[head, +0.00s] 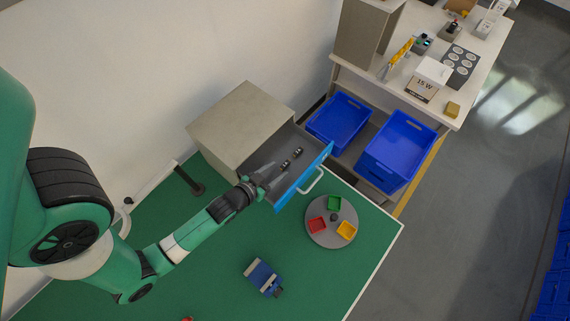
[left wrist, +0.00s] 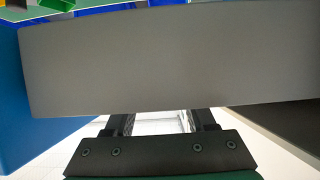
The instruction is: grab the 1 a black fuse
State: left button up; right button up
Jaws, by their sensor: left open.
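A grey cabinet (head: 240,125) stands at the back with its drawer pulled out. The drawer has a blue front (head: 303,178) with a pale handle. Inside the drawer lie small dark-ended cylinders that look like fuses, one farther back (head: 297,152) and one nearer (head: 284,164); their markings are too small to read. My left gripper (head: 264,188) is at the drawer's near side, short of these pieces. In the left wrist view its open fingers (left wrist: 158,124) stand below a broad grey panel (left wrist: 165,62). A pale, glassy patch shows between them; I cannot tell what it is.
A round grey turntable (head: 318,238) with green, red and yellow trays is right of the drawer. A blue device (head: 262,277) sits on the green mat (head: 205,285). Blue crates (head: 338,119) and a workbench (head: 455,98) stand at the back right. Open mat lies in front.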

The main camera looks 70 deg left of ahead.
aim_at(283, 166)
pick_arm(q)
jog(key=x, duration=0.3)
jog(key=shift+w+a+f, duration=0.1)
jog(key=shift+f, duration=0.05)
grip_shut()
